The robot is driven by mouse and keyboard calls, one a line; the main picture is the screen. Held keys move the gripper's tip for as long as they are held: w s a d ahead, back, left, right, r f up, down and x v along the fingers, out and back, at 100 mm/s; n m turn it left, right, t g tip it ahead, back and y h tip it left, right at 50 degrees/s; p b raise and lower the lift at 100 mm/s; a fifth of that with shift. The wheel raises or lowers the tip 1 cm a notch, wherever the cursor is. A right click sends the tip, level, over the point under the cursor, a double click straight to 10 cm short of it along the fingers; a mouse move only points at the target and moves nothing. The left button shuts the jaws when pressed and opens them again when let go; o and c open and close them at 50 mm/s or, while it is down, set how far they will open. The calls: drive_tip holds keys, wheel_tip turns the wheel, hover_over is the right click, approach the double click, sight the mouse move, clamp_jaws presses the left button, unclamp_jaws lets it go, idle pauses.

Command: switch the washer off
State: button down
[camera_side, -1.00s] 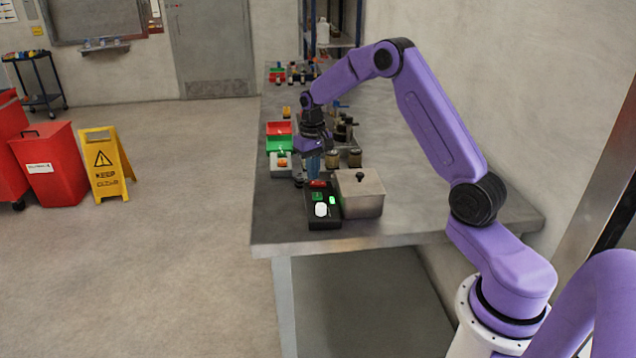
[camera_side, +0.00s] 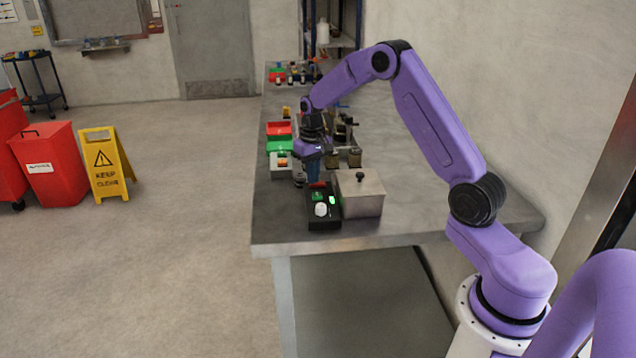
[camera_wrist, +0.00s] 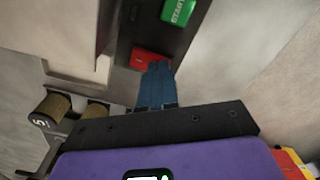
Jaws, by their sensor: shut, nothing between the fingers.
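A black control box (camera_side: 323,222) stands near the front of the bench, beside a metal lidded tank (camera_side: 361,195). On its top are a white knob (camera_side: 320,209), a lit green lamp (camera_side: 332,200), a green button (camera_side: 317,196) marked START in the wrist view (camera_wrist: 179,10), and a red button (camera_wrist: 150,58). No label naming the washer is readable. My gripper (camera_wrist: 161,68) is shut and empty, with blue fingertips at the near edge of the red button. They cover part of it; I cannot tell whether they touch. In the side view the gripper (camera_side: 314,181) points down over the box's far end.
The bench (camera_side: 420,210) is clear to the right of the tank.

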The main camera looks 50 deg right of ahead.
drive_tip(key=shift+f, duration=0.2)
drive_tip(key=shift+r, duration=3.55)
drive_tip(key=s+a+r+n, duration=0.2)
drive_tip(key=s+a+n, duration=0.2)
drive_tip(key=s+a, duration=0.5)
drive_tip(key=s+a+r+n, duration=0.35)
drive_tip(key=s+a, duration=0.35)
drive_tip(key=a, duration=0.4)
drive_tip(key=s+f+n, duration=0.2)
drive_tip(key=s+n, duration=0.6)
drive_tip(key=s, duration=1.4)
drive_tip(key=shift+s+a+f, duration=0.15)
drive_tip(key=shift+a, duration=0.2)
